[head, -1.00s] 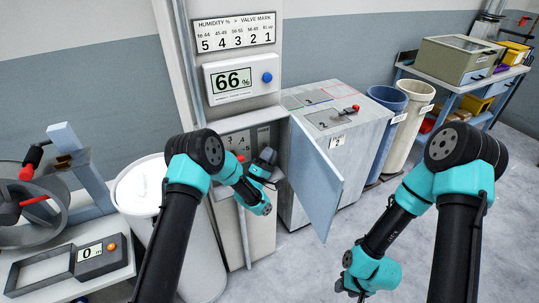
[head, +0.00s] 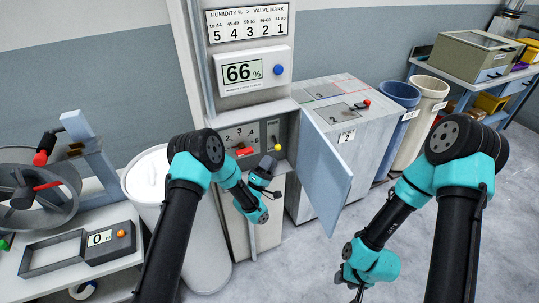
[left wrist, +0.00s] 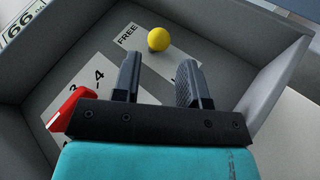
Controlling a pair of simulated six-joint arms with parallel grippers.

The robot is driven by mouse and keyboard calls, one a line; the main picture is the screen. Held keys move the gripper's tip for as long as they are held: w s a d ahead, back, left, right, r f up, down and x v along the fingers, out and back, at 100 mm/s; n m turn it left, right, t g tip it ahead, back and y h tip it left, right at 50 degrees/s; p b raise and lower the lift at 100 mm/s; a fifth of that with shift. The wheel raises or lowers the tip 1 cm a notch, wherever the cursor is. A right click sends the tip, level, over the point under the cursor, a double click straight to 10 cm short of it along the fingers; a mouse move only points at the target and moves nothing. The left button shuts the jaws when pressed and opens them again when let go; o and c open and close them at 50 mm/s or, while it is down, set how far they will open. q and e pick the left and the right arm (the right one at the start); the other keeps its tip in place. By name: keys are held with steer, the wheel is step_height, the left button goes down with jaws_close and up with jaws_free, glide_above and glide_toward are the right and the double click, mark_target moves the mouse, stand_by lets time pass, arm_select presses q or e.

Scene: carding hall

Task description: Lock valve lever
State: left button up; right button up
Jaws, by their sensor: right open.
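The valve box (head: 250,135) stands open, with a red valve lever (head: 244,152) on its numbered panel. To its right, a yellow knob (head: 278,147) sits on a narrow plate. In the left wrist view the yellow knob (left wrist: 159,39) is beside the word FREE, and the red lever (left wrist: 70,108) lies at left, partly hidden by my gripper. My left gripper (head: 267,164) is at the box front, just below the yellow knob. Its fingers (left wrist: 158,75) are apart with nothing between them, short of the knob. My right gripper (head: 352,284) hangs low and away from the box.
The box's blue-grey door (head: 328,165) hangs open to the right, close to my left gripper. A humidity display (head: 243,72) reads 66% below a humidity-to-valve-mark chart (head: 248,25). A white drum (head: 150,180) stands left of the box. Open floor lies at right.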

arm_select(q)
steer(key=shift+s+a+f, duration=0.15)
steer(key=shift+s+f, duration=0.1)
stand_by(0.3)
steer(key=s+a+f+m+g+y, duration=0.2)
steer(key=s+a+f+g+y, duration=0.3)
steer(key=f, duration=0.3)
steer(key=s+a+f+m+g+y, duration=0.2)
steer(key=s+a+f+g+y, duration=0.3)
steer(key=a+f, duration=0.15)
steer(key=s+a+f+m+g, duration=0.1)
steer(key=s+a+g, duration=0.1)
steer(key=s, duration=0.6)
steer(key=s+a+f+m+g+y, duration=0.1)
steer(key=s+g, duration=0.3)
steer(key=s, duration=0.4)
steer(key=s+a+f+m+g+y, duration=0.1)
steer(key=s+g, duration=0.3)
steer(key=s, duration=0.4)
steer(key=shift+s+a+f+m, duration=0.2)
steer(key=shift+a+f+m, duration=0.25)
steer(key=shift+a, duration=0.45)
